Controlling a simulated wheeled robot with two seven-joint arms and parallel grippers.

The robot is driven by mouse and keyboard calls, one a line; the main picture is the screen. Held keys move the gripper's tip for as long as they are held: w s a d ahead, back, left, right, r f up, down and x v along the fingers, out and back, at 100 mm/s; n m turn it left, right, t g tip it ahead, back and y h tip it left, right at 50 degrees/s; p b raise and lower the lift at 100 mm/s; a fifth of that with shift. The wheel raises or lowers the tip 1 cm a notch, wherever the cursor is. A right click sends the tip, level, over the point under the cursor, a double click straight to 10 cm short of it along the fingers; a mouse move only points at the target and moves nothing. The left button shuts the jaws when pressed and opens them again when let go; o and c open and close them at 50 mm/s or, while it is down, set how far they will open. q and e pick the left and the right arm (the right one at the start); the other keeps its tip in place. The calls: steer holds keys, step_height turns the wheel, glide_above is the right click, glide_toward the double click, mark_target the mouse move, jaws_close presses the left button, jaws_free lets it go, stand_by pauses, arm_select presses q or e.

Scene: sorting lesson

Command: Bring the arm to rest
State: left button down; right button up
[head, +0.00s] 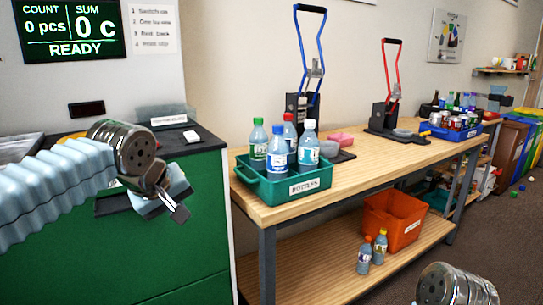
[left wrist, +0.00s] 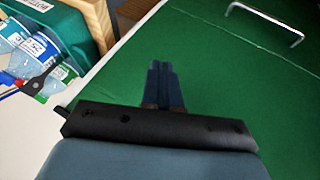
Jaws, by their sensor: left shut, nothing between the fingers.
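My left arm comes in from the left in the head view, in a pale blue ribbed sleeve. My left gripper (head: 178,203) hangs in front of the green machine cabinet (head: 190,255), left of the wooden bench. In the left wrist view its fingers (left wrist: 164,85) are together, with nothing between them, against the green cabinet front. A metal wrist of my right arm (head: 455,285) shows at the bottom right edge of the head view. Its fingers are out of the picture.
A green crate of bottles (head: 305,185) stands on the bench's near end (head: 260,208). Two lever presses stand behind it, blue-handled (head: 320,50) and red-handled (head: 395,70). An orange bin (head: 390,220) and two bottles are on the lower shelf.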

arm_select(q)
steer(key=d+f+m+g+h, duration=0.1)
steer(key=d+f, duration=0.2)
steer(key=f, duration=0.9)
steer(key=d+f+m+g+h, duration=0.1)
steer(key=d+f+g, duration=0.1)
steer(key=f, duration=1)
steer(key=d+f+m+g+h, duration=0.1)
steer(key=d+f+m+h, duration=0.15)
steer(key=f, duration=0.95)
steer(key=s+f+g+y, duration=0.1)
steer(key=s+f+g, duration=0.1)
steer(key=s+f, duration=1.8)
steer(key=shift+y, duration=0.35)
